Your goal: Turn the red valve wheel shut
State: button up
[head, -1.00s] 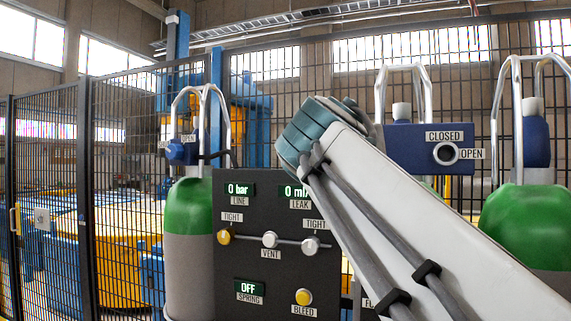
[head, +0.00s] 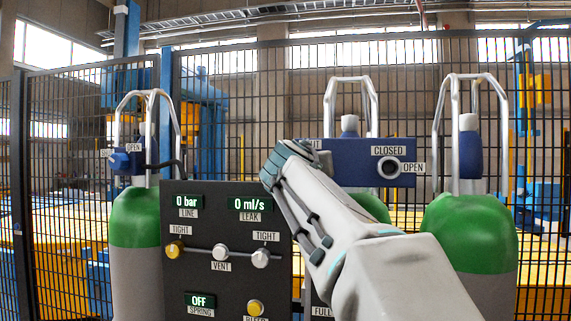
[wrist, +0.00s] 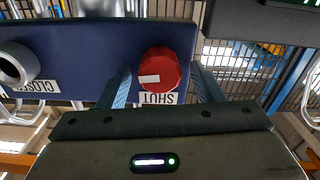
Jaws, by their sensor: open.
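The red valve wheel (wrist: 160,70) shows in the wrist view, on a dark blue block (wrist: 90,45), with a white mark on its face. A label reading SHUT (wrist: 158,99) sits beside the wheel, upside down in this view. My gripper (wrist: 164,86) is open, one finger on each side of the wheel in the picture. I cannot tell whether the fingers touch it.
A grey round port (head: 390,169) with CLOSED and OPEN labels is on the same block. A dark panel (head: 230,270) with displays and knobs stands at left. Green-topped cylinders (head: 470,232) stand around. A mesh fence (head: 225,100) runs behind.

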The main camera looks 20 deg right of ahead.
jog(key=c, duration=1)
jog(key=shift+w+a+f+n, duration=0.1)
jog(key=shift+f+n, duration=0.05)
jog(key=shift+n, duration=4)
jog(key=shift+a+f+n, duration=0.1)
jog(key=shift+n, duration=4.05)
